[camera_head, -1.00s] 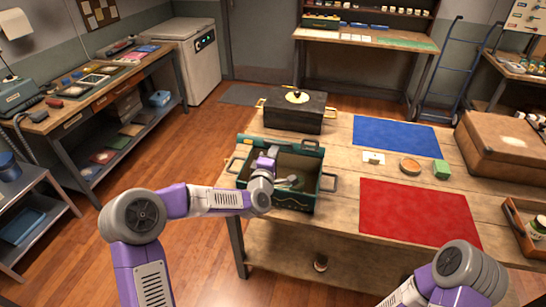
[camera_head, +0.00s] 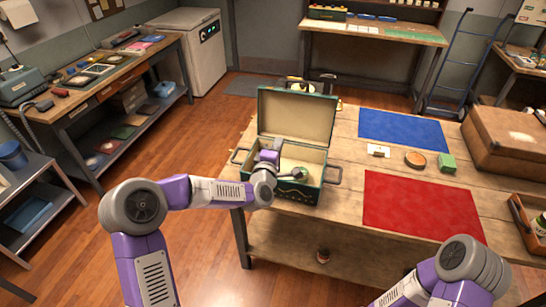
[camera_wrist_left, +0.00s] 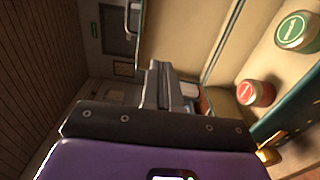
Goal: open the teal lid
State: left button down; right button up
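The teal lid (camera_head: 297,118) stands raised at the back of the teal box (camera_head: 305,192), showing its cream inner face. The box is open on the near left of the wooden table. My left gripper (camera_head: 277,146) is over the left part of the box, low in front of the lid. In the left wrist view, its fingers (camera_wrist_left: 168,88) are near the cream lining; whether they are apart or touching the lid is unclear. A red-topped tin (camera_wrist_left: 255,93) and a green-topped tin (camera_wrist_left: 296,31) show inside the box. My right gripper is out of view.
A brown case (camera_head: 508,140) stands at the table's right. The raised lid mostly hides a dark box behind it.

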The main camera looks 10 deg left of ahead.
pick_arm(q)
jog(key=s+b, duration=0.2)
jog(key=s, duration=0.7)
jog(key=shift+s+a+b, duration=0.15)
jog(key=shift+s+b, duration=0.25)
jog(key=s+d+f+m+g+h, duration=0.1)
jog(key=s+d+f+m+g, duration=0.15)
jog(key=f, duration=0.65)
jog(key=s+d+f+m+g+h, duration=0.1)
jog(key=s+f+m+g, duration=0.25)
jog(key=f, duration=0.65)
jog(key=s+d+f+m+g+h, duration=0.1)
jog(key=s+d+f+m+g, duration=0.2)
jog(key=f, duration=0.6)
jog(key=s+f+m+g, duration=0.3)
jog(key=s+f, duration=0.3)
jog(key=s, duration=0.3)
jog(key=s+f+m+g, duration=0.3)
jog(key=s+f+g, duration=0.2)
jog(key=s, duration=0.5)
notch_tip(320, 180, down, 2)
jog(key=shift+a+f+g+h, duration=0.15)
jog(key=shift+a+g+h, duration=0.1)
jog(key=shift+g+h, duration=0.05)
